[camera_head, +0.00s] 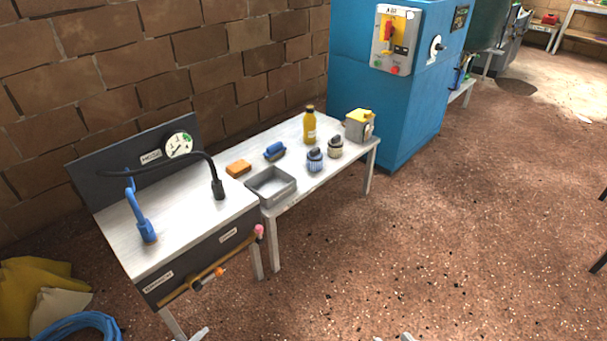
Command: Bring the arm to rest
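A small pale piece (199,333) at the bottom edge, left of centre, may be the tip of my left gripper. Another pale piece (406,337) at the bottom edge, right of centre, may be part of my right gripper. Both are cut off by the frame, so I cannot tell whether either gripper is open or shut. No arm reaches over the tables, and nothing there is touched by a gripper. The rest of both arms is out of view.
A bench (131,238) with gauge (178,145) and hoses adjoins a white table (291,133). On that table are a grey tray (271,187), two ribbed plugs (314,160), a yellow bottle (309,127) and a yellow-topped box (359,126). A blue cabinet (404,110) stands behind. Floor at right is mostly clear.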

